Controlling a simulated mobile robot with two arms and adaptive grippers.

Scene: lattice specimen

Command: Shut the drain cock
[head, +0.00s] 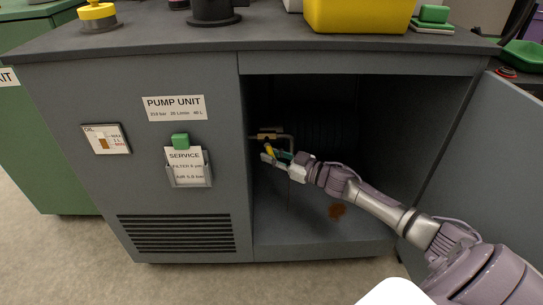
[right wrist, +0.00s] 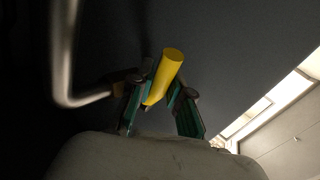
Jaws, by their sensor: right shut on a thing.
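The drain cock (head: 266,135) is a brass-coloured fitting inside the open cabinet, towards its left side. Its yellow lever (head: 269,152) points downward and slightly right in the head view. My right gripper (head: 276,159) reaches in from the right and is shut on the lever. In the right wrist view the yellow lever (right wrist: 165,74) sits between the green-padded fingers (right wrist: 162,95), its rounded end sticking out above them. A bent metal pipe (right wrist: 62,60) shows beside the fingers. The cock's body is mostly dark or hidden in the wrist view. My left gripper is not in view.
The grey pump unit cabinet (head: 225,190) frames the opening, with its door (head: 480,165) swung open on the right. A dark ribbed body fills the back. A brown stain (head: 337,211) marks the lower interior. A yellow bin (head: 360,14) stands on top.

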